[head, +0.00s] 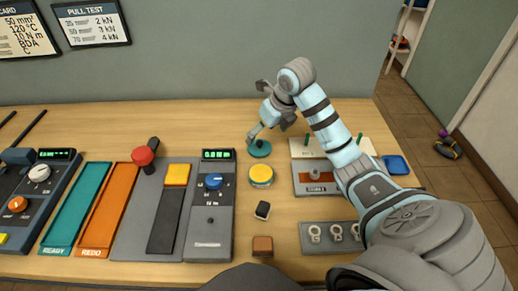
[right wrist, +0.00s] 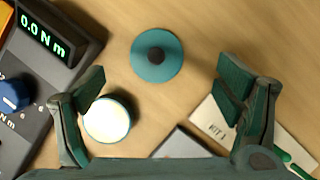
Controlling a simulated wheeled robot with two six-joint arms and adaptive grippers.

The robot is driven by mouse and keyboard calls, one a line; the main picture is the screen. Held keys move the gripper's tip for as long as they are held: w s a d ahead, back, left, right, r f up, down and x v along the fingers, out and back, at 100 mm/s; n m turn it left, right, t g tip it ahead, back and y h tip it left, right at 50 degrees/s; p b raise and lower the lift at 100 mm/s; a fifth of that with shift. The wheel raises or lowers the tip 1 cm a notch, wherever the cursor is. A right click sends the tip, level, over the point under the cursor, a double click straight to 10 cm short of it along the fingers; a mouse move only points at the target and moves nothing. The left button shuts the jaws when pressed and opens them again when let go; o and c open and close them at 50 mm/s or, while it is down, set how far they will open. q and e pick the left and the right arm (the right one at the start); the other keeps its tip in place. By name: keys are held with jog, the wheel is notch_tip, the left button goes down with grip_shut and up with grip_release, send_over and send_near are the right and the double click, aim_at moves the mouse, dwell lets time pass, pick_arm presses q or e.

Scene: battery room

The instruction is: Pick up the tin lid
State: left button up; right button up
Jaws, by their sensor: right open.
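The tin lid, a teal disc with a dark knob, lies flat on the wooden bench; it shows in the head view (head: 260,150) and in the right wrist view (right wrist: 146,68). My right gripper (head: 264,133) is above the lid, its fingers spread wide and empty. In the right wrist view the lid is ahead of and between the fingertips (right wrist: 165,88), touching neither. A round yellow tin (head: 261,181) stands just in front of the lid; its pale top (right wrist: 107,121) is near the left finger in the wrist view. My left gripper is not in view.
A grey torque tester (head: 209,222) with a blue knob stands left of the tin. A kit tray (head: 305,182), a white KIT 1 card (right wrist: 210,117) and a blue dish (head: 396,165) lie right. Small dark (head: 262,210) and brown (head: 262,246) blocks lie in front. Bench behind the lid is clear.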

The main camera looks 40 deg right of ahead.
aim_at(260, 143)
jog(key=x, duration=0.6)
jog(key=shift+s+a+b, duration=0.1)
jog(key=shift+a+b, duration=0.15)
jog(key=shift+b, duration=0.05)
jog(key=c, duration=0.9)
